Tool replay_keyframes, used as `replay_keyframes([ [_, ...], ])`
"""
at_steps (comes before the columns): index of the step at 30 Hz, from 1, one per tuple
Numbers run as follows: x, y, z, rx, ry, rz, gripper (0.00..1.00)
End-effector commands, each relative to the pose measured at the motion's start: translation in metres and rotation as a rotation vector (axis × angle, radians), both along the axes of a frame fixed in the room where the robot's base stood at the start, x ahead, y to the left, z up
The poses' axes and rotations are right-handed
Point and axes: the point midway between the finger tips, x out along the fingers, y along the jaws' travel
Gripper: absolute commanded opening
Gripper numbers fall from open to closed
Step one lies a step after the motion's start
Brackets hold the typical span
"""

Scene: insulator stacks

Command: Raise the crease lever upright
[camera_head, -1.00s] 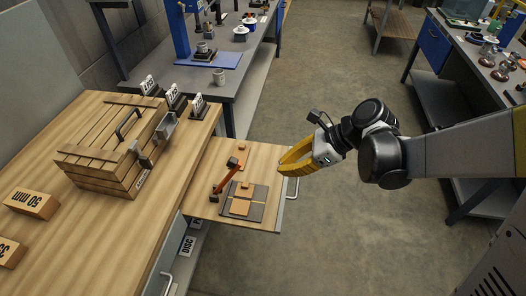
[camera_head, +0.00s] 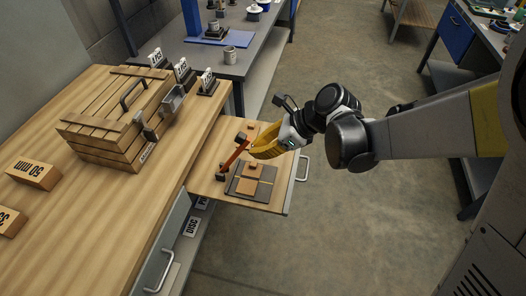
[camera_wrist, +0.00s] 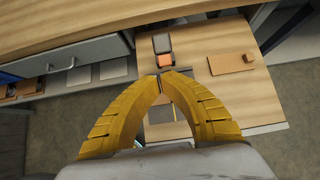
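The crease lever (camera_head: 235,157) is an orange-red bar with a dark end. It leans at a slant from a dark pivot block (camera_head: 221,176) on the pull-out wooden shelf (camera_head: 207,156). Beside it lies a dark creasing board (camera_head: 238,187) with a wooden piece (camera_head: 249,186) on it. My gripper (camera_head: 254,153) has yellow fingers and is just right of the lever's upper part in the head view. In the wrist view its fingertips (camera_wrist: 161,76) meet, with nothing seen between them. An orange and dark part (camera_wrist: 164,60) shows just beyond the tips; contact cannot be told.
A slatted wooden crate (camera_head: 112,125) and a 50 mm block (camera_head: 34,174) stand on the workbench (camera_head: 90,215). The shelf's front has a metal handle (camera_head: 304,168). A flat wooden piece (camera_wrist: 231,63) lies on the shelf. Floor right of the shelf is clear.

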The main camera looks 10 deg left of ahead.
Motion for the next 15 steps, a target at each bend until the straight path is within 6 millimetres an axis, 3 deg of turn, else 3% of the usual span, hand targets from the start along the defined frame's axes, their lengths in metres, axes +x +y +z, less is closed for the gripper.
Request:
replay_keyframes([
  [15, 0.0002, 0.0079, 0.008, -0.046, 0.003, 0.002, 0.0],
])
